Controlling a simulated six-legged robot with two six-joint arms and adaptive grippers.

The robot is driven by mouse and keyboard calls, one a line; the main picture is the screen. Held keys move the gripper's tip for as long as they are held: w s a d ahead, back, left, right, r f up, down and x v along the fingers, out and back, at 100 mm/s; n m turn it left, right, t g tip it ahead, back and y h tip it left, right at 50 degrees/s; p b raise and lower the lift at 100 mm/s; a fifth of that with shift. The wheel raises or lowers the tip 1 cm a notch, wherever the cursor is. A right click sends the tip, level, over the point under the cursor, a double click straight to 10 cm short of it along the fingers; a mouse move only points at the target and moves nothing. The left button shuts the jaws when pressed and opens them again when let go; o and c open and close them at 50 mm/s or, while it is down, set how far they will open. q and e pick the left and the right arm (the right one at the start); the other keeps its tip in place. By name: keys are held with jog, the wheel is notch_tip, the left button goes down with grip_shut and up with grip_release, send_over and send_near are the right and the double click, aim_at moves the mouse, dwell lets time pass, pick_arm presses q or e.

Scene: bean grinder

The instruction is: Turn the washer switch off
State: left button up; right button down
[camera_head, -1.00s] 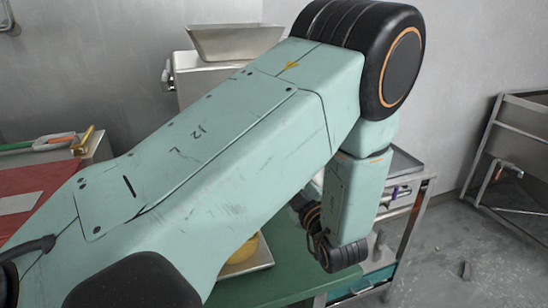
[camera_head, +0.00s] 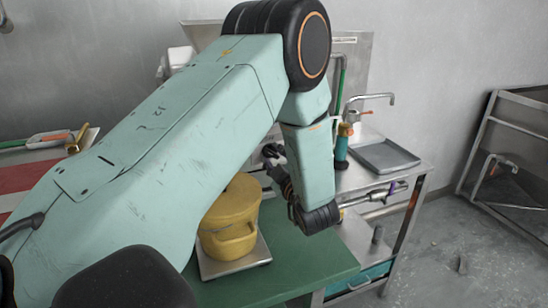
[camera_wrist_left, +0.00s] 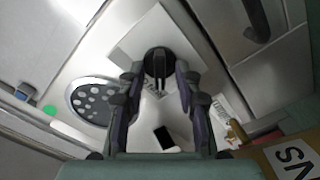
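A black knob-like switch (camera_wrist_left: 158,58) sits on a pale square plate in the left wrist view. My left gripper (camera_wrist_left: 158,78) is open, with one dark finger on each side of the switch. Its tips lie close to the switch, and I cannot tell whether they touch it. In the head view my left gripper (camera_head: 272,160) is partly hidden behind my forearm, and the switch is hidden there. My right gripper is not in view.
A yellow pot (camera_head: 232,215) stands on a metal scale (camera_head: 238,264) on the green table (camera_head: 310,265). A metal tray (camera_head: 385,156) and tap (camera_head: 370,98) are behind. A perforated disc (camera_wrist_left: 92,100) lies left of the switch. Open floor is at right.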

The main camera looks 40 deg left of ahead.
pick_arm(q)
jog(key=shift+w+a+f, duration=0.1)
jog(key=shift+w+f, duration=0.05)
jog(key=shift+w, duration=0.15)
jog(key=shift+s, duration=0.2)
jog(key=c, duration=0.6)
grip_shut()
